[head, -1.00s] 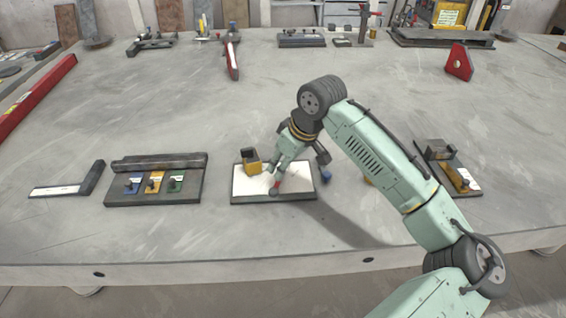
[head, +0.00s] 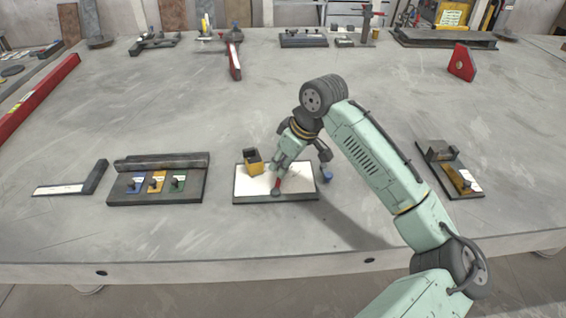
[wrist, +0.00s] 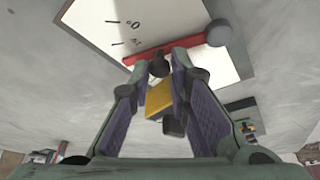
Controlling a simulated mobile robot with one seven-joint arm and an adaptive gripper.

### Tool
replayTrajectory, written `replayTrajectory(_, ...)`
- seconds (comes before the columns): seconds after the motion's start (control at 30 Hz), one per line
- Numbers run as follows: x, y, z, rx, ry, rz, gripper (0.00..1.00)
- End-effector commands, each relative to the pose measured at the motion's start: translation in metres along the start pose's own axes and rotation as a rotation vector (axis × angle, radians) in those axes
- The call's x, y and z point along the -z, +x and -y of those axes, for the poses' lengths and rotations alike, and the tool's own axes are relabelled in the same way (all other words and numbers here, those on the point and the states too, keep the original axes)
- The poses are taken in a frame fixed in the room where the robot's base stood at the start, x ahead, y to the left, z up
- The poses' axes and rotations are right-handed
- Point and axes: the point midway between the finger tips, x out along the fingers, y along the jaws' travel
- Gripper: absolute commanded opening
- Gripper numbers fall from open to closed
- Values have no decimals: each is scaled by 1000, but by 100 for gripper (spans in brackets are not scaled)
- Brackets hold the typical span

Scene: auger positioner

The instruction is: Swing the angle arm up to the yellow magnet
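The angle arm is a thin red bar (head: 278,184) on a white-topped plate (head: 242,186). In the wrist view the red bar (wrist: 184,43) runs from a grey round pivot (wrist: 218,32) across in front of my fingertips. The yellow magnet (head: 254,167) stands at the plate's far left side; in the wrist view a yellow block (wrist: 160,98) shows between my fingers. My gripper (head: 279,174) is low over the plate beside the red bar. Its fingers (wrist: 161,63) are apart, with a dark knob between the tips; whether they touch it I cannot tell.
Another fixture (head: 437,157) lies right.

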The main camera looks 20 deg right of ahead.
Motion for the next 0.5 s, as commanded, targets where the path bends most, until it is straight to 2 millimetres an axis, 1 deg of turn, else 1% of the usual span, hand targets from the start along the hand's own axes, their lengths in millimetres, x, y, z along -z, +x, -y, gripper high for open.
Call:
replayTrajectory(0.03,0,0,0,0,0,0,22)
replayTrajectory(0.23,0,0,0,0,1,1,35)
replayTrajectory(0.5,0,0,0,-1,1,1,35)
